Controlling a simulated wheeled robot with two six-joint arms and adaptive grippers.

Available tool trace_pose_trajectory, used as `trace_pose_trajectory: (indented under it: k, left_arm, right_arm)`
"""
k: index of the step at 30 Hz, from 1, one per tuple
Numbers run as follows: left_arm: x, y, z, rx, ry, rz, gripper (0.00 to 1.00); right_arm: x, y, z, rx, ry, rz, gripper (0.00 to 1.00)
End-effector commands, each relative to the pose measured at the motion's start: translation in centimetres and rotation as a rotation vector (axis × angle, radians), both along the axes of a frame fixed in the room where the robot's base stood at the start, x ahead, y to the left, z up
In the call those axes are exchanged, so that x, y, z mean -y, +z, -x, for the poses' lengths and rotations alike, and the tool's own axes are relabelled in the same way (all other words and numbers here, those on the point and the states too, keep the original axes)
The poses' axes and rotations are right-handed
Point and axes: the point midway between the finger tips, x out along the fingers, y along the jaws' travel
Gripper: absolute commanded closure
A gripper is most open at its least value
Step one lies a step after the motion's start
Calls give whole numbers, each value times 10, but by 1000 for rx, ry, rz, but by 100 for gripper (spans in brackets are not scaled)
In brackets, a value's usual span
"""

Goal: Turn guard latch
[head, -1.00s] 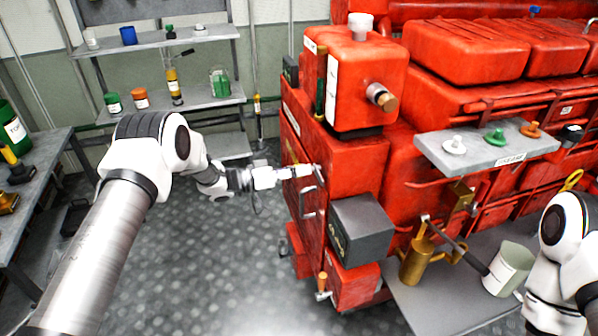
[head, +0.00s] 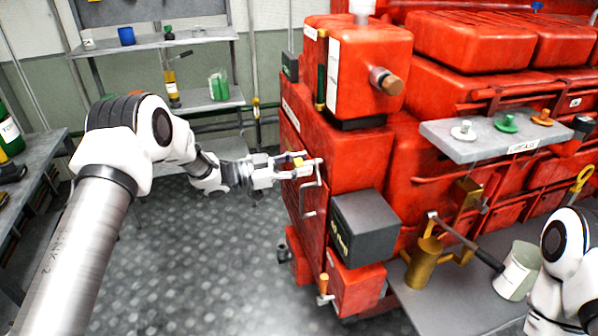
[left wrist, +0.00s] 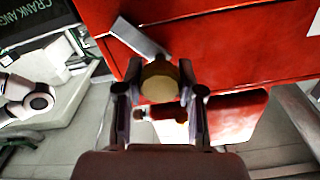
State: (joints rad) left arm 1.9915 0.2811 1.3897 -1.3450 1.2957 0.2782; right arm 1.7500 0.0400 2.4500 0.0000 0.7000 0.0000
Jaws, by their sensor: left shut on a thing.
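The guard latch shows in the left wrist view as a brass-coloured round knob (left wrist: 160,82) with a flat grey bar (left wrist: 138,40) slanting up and left from it across the red panel. My left gripper (left wrist: 160,92) is shut on the knob, with one finger on each side. In the head view my left gripper (head: 303,168) reaches in from the left to the front corner of the red engine (head: 358,165). A small yellow part of the latch (head: 298,162) shows at its fingers. My right arm is at the right edge of the head view; its gripper is out of frame.
A grey pull handle (head: 309,199) sits just below my left gripper. A dark grey box (head: 363,226) juts from the engine nearby. A grey ledge (head: 470,147) holds several coloured caps. The patterned floor (head: 220,260) at left is clear.

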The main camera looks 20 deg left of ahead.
Motion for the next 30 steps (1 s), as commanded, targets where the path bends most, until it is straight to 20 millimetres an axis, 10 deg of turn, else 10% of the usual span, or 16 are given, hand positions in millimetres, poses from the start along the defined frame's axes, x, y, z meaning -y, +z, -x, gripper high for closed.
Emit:
trace_pose_trajectory:
  k: [30]
  left_arm:
    - [1,-2,1,538,0,-365,97]
  right_arm:
    - [0,-65,0,0,0,0,61]
